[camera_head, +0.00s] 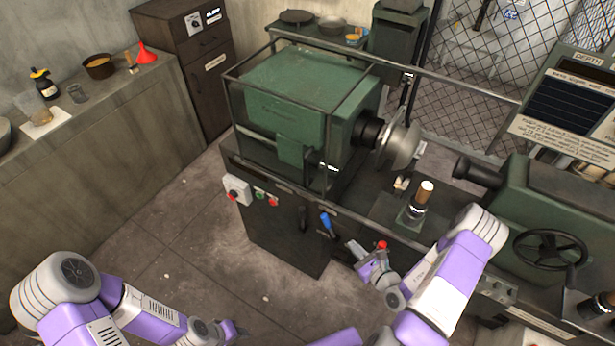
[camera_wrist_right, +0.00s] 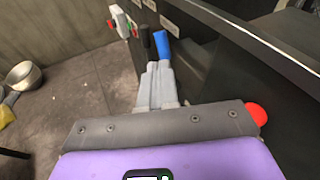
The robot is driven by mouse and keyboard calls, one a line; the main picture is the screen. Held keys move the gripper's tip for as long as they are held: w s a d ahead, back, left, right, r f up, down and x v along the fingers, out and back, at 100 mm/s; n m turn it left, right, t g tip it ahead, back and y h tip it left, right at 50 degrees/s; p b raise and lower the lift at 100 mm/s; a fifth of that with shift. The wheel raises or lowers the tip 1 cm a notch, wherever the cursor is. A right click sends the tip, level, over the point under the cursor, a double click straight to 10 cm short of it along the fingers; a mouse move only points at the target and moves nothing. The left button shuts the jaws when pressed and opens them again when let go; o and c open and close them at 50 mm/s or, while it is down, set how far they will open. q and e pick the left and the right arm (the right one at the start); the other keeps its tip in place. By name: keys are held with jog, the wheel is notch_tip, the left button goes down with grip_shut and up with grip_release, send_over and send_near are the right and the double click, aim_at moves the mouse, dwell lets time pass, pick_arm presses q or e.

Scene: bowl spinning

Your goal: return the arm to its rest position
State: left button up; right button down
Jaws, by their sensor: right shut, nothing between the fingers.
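My right arm (camera_head: 447,275) reaches in front of the green spinning lathe (camera_head: 300,105). Its gripper (camera_head: 352,246) is in front of the dark lathe base, to the right of a blue-handled lever (camera_head: 325,222). In the right wrist view the grey fingers (camera_wrist_right: 158,68) are together with nothing between them. The blue lever (camera_wrist_right: 163,48) shows just beyond their tips; whether they touch it I cannot tell. My left gripper (camera_head: 232,329) is low in the head view, over the floor, too small and partly cut off to read. A metal bowl-shaped disc (camera_head: 402,145) sits on the spindle.
A red knob (camera_head: 381,245) is close beside my right gripper, also at the right in the wrist view (camera_wrist_right: 257,113). A wooden-topped tool post (camera_head: 425,192) and a handwheel (camera_head: 550,251) are near my right arm. The floor (camera_head: 190,225) at left is open.

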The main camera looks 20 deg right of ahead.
jog(key=s+a+n+g+y, duration=0.4)
jog(key=a+n+g+y, duration=0.1)
jog(key=a, duration=0.5)
jog(key=s+a+n+g+y, duration=0.3)
jog(key=a+n+g+y, duration=0.2)
jog(key=a, duration=0.5)
jog(key=s+a+f+n+g+h, duration=0.1)
jog(key=s+f+n+g+h, duration=0.4)
jog(key=s+n+g, duration=0.65)
jog(key=w+a+n+t+h, duration=0.2)
jog(key=w+n+t+h, duration=0.1)
jog(key=w+n+t, duration=0.4)
jog(key=shift+w+r+n, duration=0.4)
jog(key=shift+w+n, duration=0.05)
jog(key=shift+n, duration=0.4)
jog(key=shift+d, duration=0.1)
